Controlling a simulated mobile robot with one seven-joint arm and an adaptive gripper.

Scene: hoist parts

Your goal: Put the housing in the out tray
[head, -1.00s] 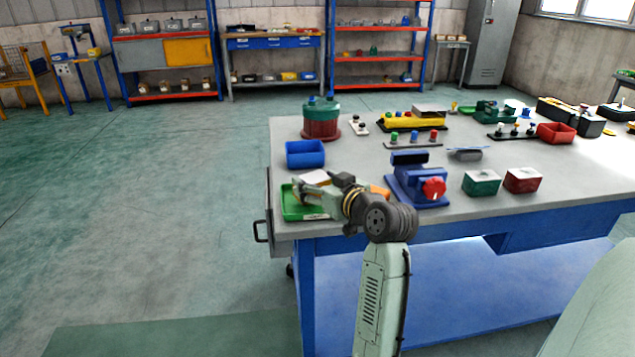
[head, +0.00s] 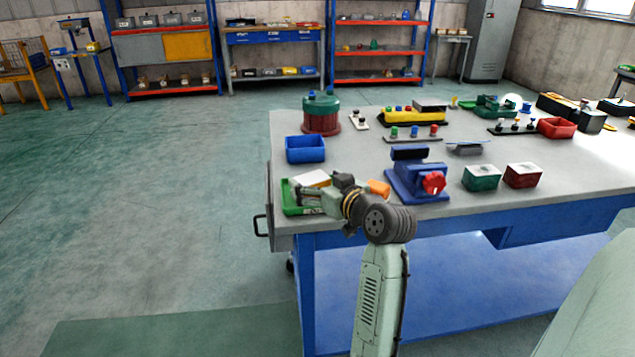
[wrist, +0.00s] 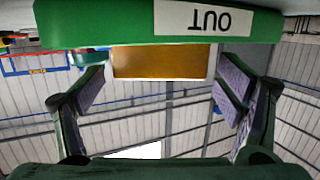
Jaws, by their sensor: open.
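The out tray is a shallow green tray (head: 289,206) at the near left corner of the bench. Its green front wall (wrist: 95,28) fills the top of the wrist view, with an upside-down OUT label. A box with a pale top and ochre side, seemingly the housing (head: 313,178), sits in the tray; its base is hidden. Its ochre face (wrist: 160,62) shows past the tray wall in the wrist view. My gripper (head: 304,196) is at the tray's near side. In the wrist view my open fingers (wrist: 163,85) appear on either side of the box, holding nothing.
A blue bin (head: 305,150) stands behind the tray. A blue vice (head: 416,180) with a red knob is to the right, with an orange thing (head: 379,187) partly behind my arm. Green (head: 482,178) and red (head: 523,175) boxes stand further right.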

